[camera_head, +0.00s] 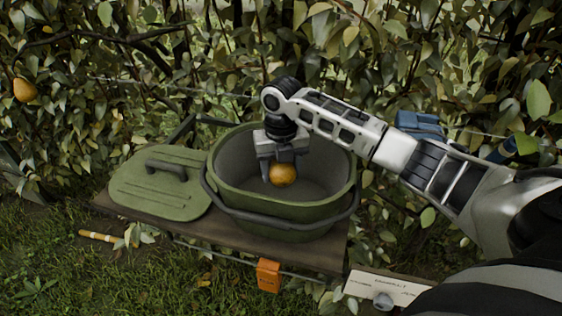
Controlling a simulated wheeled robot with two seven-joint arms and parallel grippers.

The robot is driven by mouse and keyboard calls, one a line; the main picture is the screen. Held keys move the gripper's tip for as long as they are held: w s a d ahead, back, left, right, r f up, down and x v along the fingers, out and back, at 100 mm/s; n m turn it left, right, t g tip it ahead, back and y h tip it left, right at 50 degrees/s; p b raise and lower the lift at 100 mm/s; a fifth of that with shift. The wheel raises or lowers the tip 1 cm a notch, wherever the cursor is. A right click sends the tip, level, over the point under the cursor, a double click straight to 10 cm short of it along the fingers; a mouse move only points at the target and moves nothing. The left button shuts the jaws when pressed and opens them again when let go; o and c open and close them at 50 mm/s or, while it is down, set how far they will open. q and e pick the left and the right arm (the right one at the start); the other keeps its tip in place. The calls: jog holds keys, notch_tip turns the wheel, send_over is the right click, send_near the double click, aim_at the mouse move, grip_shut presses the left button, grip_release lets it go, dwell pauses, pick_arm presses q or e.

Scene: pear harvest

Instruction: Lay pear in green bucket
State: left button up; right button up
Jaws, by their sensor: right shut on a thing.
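The green bucket (285,213) stands open on a wooden bench, with a grey inside and a dark handle lowered around its front. My right gripper (282,168) points down over the bucket's opening. It is shut on a yellow-orange pear (284,175), which shows below the fingers against the grey inside of the bucket. I cannot tell how far the pear is from the bucket's floor. My left gripper is not in view.
The green lid (160,192) lies left of the bucket on the bench (255,247). Another pear (24,90) hangs in the leaves at the far left. An orange box (268,275) is at the bench's front. A blue object (420,123) sits behind my right arm.

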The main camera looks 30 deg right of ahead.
notch_tip(320, 180, down, 2)
notch_tip(320, 180, down, 3)
jog(key=shift+f+b, duration=0.2)
jog(key=shift+b, duration=0.7)
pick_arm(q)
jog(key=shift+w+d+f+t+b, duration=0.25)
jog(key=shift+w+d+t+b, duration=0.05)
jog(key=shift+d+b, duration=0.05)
pick_arm(e)
jog(key=shift+f, duration=0.8)
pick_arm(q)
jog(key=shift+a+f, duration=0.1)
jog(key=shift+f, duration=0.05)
pick_arm(e)
jog(key=shift+f, duration=0.4)
jog(key=o, duration=1.1)
jog(key=shift+o, duration=0.2)
pick_arm(q)
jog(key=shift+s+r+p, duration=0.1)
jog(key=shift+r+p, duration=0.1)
jog(key=shift+p, duration=0.15)
pick_arm(e)
notch_tip(320, 180, up, 16)
jog(key=shift+a, duration=0.1)
